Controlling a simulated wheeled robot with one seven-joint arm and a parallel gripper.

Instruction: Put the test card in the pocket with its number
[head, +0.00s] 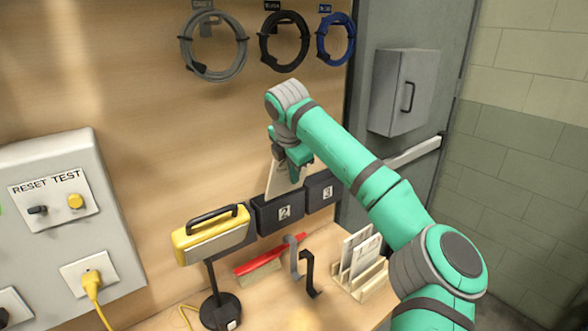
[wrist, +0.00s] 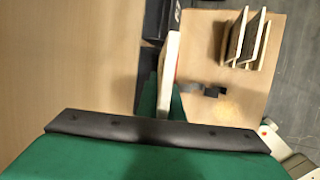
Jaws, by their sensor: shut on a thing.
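My gripper (head: 291,160) is shut on a pale test card (head: 276,180), which hangs down from the jaws in the head view. The card also shows nearly edge-on between the green fingers in the wrist view (wrist: 171,58). I cannot read a number on it. Black pockets are fixed on the wooden wall: pocket 2 (head: 266,218) and pocket 3 (head: 314,198). The card's lower edge appears just above or behind pocket 2; I cannot tell whether it is inside. Any pocket farther left is hidden behind the yellow lamp.
A yellow lamp (head: 195,246) on a black stand is left of the pockets. A wooden rack (head: 368,285) holds more cards. Cable coils (head: 212,72) hang above. A grey door (head: 384,30) is at right.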

